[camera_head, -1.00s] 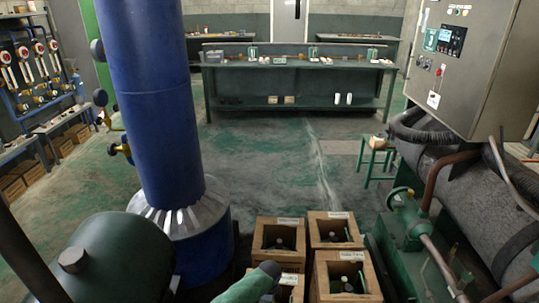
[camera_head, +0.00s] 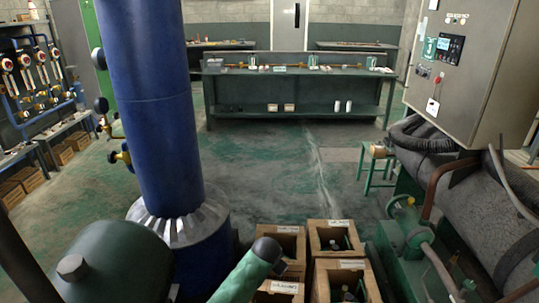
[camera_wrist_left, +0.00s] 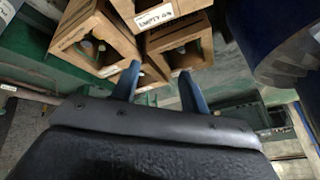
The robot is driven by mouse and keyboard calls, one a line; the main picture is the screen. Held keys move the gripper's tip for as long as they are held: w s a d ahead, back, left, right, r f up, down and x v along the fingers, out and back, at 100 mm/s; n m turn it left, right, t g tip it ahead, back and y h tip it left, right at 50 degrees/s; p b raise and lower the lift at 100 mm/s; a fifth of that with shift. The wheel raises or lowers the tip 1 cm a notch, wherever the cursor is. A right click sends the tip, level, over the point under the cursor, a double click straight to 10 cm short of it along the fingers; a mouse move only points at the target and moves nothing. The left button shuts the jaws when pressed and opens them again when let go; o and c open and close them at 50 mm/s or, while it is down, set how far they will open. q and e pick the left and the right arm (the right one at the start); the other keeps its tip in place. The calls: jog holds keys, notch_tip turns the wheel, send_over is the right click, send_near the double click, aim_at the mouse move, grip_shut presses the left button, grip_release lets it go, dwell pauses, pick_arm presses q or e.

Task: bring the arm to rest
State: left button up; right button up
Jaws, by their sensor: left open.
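My left gripper (camera_wrist_left: 160,71) shows in the wrist view as two blue fingers standing apart, with nothing between them. In the head view, a green arm link with a dark rounded end, apparently mine, rises from the bottom edge in front of the crates. The left gripper itself is hidden there. My right gripper is in neither view.
Wooden crates (camera_head: 316,226) stand at the bottom centre. A blue column (camera_head: 155,130) and green tank (camera_head: 105,265) are at left. A grey cabinet (camera_head: 480,75) and pipework are at right. A workbench (camera_head: 300,90) is at the back; the floor before it is clear.

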pick_arm(q)
jog(key=s+a+f+n, duration=0.2)
jog(key=s+a+n, duration=0.1)
jog(key=s+a, duration=0.55)
jog(key=s+a+f+n, duration=0.15)
jog(key=s+a, duration=0.35)
jog(key=s, duration=0.6)
jog(key=s+a+f+n+g, duration=0.1)
jog(key=s+f, duration=0.5)
jog(key=s, duration=0.6)
jog(key=s+a+f+n+g, duration=0.1)
jog(key=s+a+f+g, duration=0.2)
jog(key=s+f, duration=0.3)
jog(key=s, duration=0.5)
jog(key=shift+s+f+y, duration=0.15)
jog(key=shift+s+y, duration=0.2)
jog(key=shift+y, duration=0.05)
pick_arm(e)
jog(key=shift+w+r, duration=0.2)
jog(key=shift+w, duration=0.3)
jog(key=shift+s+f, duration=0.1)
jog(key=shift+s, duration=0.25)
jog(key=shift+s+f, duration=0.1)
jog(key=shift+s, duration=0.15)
pick_arm(q)
jog(key=shift+a, duration=0.1)
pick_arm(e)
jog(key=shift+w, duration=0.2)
